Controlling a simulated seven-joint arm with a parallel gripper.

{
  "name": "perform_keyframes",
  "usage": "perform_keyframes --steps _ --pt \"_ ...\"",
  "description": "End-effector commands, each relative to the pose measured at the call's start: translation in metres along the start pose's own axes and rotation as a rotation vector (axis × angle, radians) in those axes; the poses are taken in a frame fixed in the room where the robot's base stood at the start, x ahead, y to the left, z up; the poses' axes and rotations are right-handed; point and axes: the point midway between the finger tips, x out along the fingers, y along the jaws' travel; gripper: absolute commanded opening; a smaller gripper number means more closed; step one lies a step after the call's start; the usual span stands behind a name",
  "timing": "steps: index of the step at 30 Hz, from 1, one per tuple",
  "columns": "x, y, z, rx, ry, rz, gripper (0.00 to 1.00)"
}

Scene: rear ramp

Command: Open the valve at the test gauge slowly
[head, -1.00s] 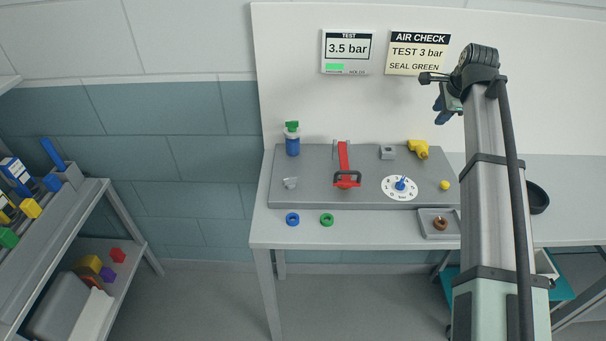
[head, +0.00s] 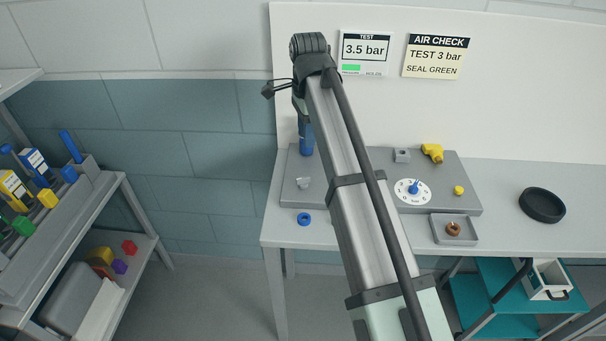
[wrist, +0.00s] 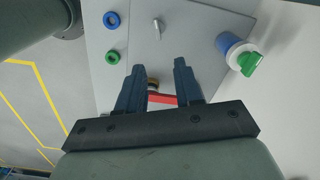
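The blue cylinder valve (head: 306,143) stands at the back left of the grey plate (head: 290,190), below the TEST display (head: 365,52), which reads 3.5 bar. My arm hides its green tap in the head view. The green tap (wrist: 251,63) shows in the wrist view, right of my fingers and apart from them. My gripper (wrist: 159,66) is open, with two dark blue fingers apart. Part of a red lever (wrist: 162,99) and a small brass-coloured piece (wrist: 153,84) show beyond the gap; nothing appears gripped. In the head view my arm covers the red lever.
A white dial with a blue pointer (head: 414,189), a yellow fitting (head: 433,153) and a small tray (head: 437,240) are on the right. A blue ring (head: 304,219) lies at the front; a green ring (wrist: 113,57) shows in the wrist view. A sign (head: 434,56) says TEST 3 bar.

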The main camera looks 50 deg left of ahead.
Motion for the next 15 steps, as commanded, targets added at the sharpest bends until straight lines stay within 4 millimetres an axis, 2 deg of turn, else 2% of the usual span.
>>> perform_keyframes --steps 3,8,15 --pt "0.001 0.002 0.010 -0.009 0.002 0.012 0.35" --pt "0.013 0.003 0.011 -0.010 0.002 0.015 0.35" --pt "0.052 0.004 0.011 -0.010 0.001 0.015 0.35"
